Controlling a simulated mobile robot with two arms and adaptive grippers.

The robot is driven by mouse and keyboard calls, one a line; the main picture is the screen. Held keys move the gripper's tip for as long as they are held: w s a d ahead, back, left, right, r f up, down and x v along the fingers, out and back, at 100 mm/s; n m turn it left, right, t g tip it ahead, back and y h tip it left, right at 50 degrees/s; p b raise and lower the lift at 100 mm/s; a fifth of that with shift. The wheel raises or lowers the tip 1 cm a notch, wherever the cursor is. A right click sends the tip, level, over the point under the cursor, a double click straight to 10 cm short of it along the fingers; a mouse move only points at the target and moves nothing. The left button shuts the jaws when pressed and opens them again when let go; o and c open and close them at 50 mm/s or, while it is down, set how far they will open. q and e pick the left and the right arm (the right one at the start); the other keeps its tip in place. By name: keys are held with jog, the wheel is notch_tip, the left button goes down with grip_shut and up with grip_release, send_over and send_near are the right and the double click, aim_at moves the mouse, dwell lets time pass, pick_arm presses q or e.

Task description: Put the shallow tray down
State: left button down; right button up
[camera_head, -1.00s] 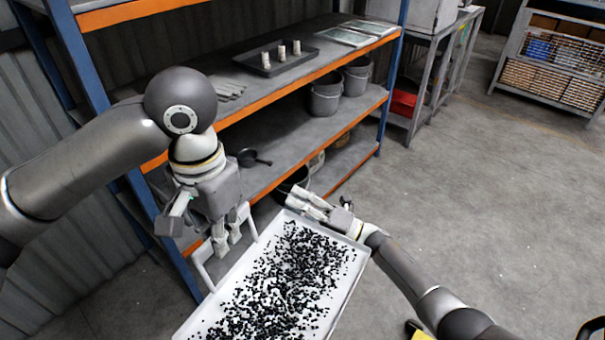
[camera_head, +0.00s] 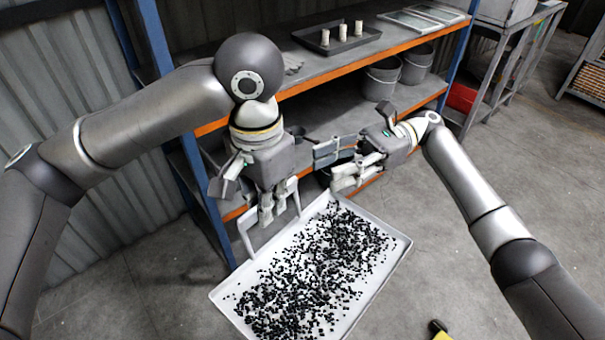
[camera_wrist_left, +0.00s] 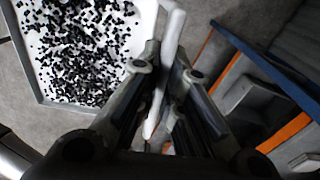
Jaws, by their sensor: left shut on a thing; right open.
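The shallow tray (camera_head: 228,293) is white with a raised rim and holds many small black pellets. It lies below my grippers in the head view, and its near end is cut off by the bottom edge. My left gripper (camera_head: 270,213) is shut on the white loop handle (camera_wrist_left: 168,35) on the tray's left side. In the left wrist view, the handle passes between the fingers. My right gripper (camera_head: 334,166) is open and empty, near the tray's far end and close to the shelf. I cannot tell what supports the tray from below.
A shelf rack (camera_head: 300,80) with orange edges and blue posts stands just beyond my grippers. It holds a dark tray (camera_head: 337,40) with white cylinders and grey buckets (camera_head: 381,77). Concrete floor (camera_head: 530,170) is open on the right. A yellow object (camera_head: 438,328) shows at the bottom.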

aim_at(296, 177)
pick_arm(q)
jog(key=shift+r, duration=0.1)
pick_arm(e)
jog(key=x, duration=0.8)
grip_shut()
pick_arm(q)
jog(key=shift+d, duration=0.1)
pick_arm(e)
jog(key=shift+w, duration=0.1)
pick_arm(q)
jog(key=c, duration=2)
grip_release()
jog(key=shift+s, duration=0.1)
pick_arm(e)
jog(key=shift+r, duration=0.1)
pick_arm(q)
jog(key=o, duration=0.5)
pick_arm(e)
jog(key=shift+w, duration=0.1)
